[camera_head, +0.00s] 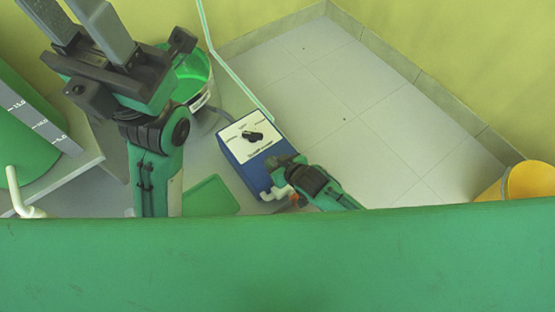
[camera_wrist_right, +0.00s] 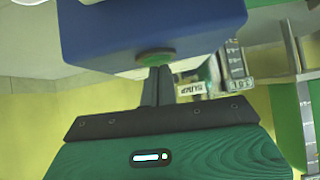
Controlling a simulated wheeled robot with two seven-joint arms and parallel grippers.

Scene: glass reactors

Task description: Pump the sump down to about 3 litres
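A blue pump box (camera_head: 245,168) with a white top panel and a black knob (camera_head: 252,137) stands on the floor in the head view. My right gripper (camera_head: 278,168) is at its near side. In the right wrist view the blue box (camera_wrist_right: 150,30) has a round green button (camera_wrist_right: 155,57). The right fingers (camera_wrist_right: 157,84) are together and empty, their tips at or very near the button; contact is unclear. My left gripper (camera_head: 68,18) has its fingers spread, with nothing visible between them. A label reading SUMP (camera_wrist_right: 190,90) hangs beside a scale strip (camera_wrist_right: 236,65); its level is unreadable.
A bucket (camera_head: 200,80) with green contents stands behind the left arm. A green tank (camera_head: 22,130) with a graduated strip (camera_head: 38,122) is at left. A pale hose (camera_head: 235,75) runs to the pump. A yellow container (camera_head: 528,182) stands at right; the tiled floor between is clear.

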